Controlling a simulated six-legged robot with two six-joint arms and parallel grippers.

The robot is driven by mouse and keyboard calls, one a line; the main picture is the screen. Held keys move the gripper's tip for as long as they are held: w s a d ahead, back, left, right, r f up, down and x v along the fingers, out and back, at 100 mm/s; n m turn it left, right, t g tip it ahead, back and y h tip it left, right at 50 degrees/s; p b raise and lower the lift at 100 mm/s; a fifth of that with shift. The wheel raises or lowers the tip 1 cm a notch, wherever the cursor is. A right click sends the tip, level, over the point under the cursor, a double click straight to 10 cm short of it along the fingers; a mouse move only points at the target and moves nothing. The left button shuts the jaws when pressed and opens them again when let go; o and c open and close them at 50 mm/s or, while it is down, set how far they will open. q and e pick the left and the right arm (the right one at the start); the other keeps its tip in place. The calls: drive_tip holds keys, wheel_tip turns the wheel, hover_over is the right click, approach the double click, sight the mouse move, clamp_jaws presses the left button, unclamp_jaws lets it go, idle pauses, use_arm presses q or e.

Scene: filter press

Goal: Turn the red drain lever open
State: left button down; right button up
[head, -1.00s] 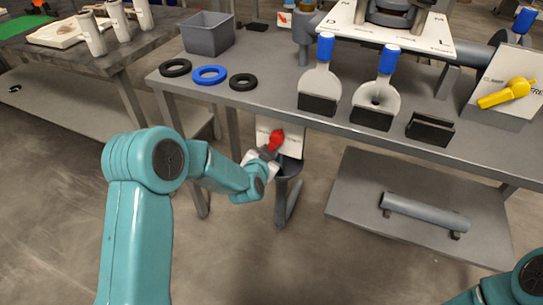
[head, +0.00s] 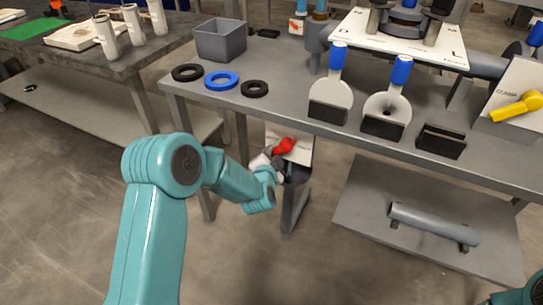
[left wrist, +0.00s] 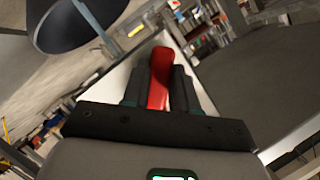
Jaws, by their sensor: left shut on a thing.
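The red drain lever (head: 284,146) is in front of a white plate (head: 301,150) below the front edge of the grey bench. In the head view it slants up to the right. My left gripper (head: 272,160) reaches it from the lower left. In the left wrist view the red lever (left wrist: 160,75) stands between the two dark fingers of my left gripper (left wrist: 161,88), which is shut on it. The plate's markings are mostly hidden. My right gripper is not in view; only a bit of my right arm shows at the lower right corner.
A dark funnel-like part (head: 298,175) hangs just below the plate, close to my left gripper. Black and blue rings (head: 221,81), a grey bin (head: 220,40) and blue-handled plates (head: 330,100) stand on the bench (head: 290,100). A grey tube (head: 433,224) lies on the lower shelf.

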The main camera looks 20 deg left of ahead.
use_arm(q)
drive_tip(key=shift+w+r+t, duration=0.2)
drive_tip(key=shift+r+t, duration=0.1)
drive_tip(key=shift+r, duration=0.05)
drive_tip(key=c, duration=0.9)
unclamp_jaws()
drive_tip(key=shift+f, duration=0.2)
drive_tip(key=p+v, duration=0.2)
drive_tip(key=v, duration=1.4)
drive_tip(key=shift+s+r, duration=0.15)
drive_tip(key=shift+r, duration=0.1)
